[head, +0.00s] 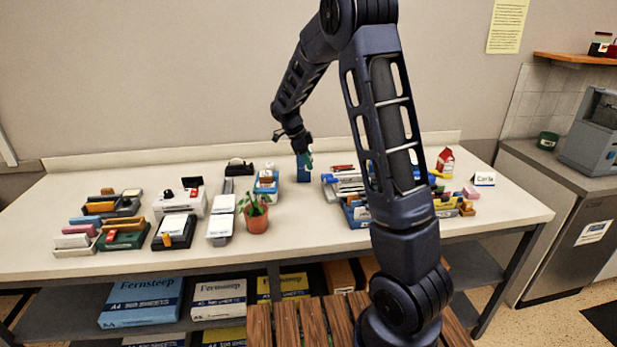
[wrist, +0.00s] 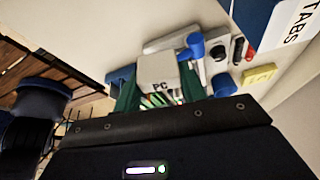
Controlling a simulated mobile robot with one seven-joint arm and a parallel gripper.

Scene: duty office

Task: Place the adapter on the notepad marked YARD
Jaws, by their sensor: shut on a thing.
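My gripper (head: 306,160) is over the back middle of the table, beside a blue upright box (head: 302,174). The block's lower part is hidden by the gripper. In the head view I cannot make out the held block. White-topped pads or trays stand at left, one in a black holder (head: 175,226) and one on a grey base (head: 221,226). Their lettering is too small to read, so I cannot tell which is the YARD notepad.
A potted plant (head: 256,217) stands near the middle, with bare tabletop (head: 302,222) to its right. Crowded trays and stationery lie behind my arm at right. A blue box lettered TABS (wrist: 262,20) is close in the wrist view. A red-and-white carton (head: 445,161) stands farther right.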

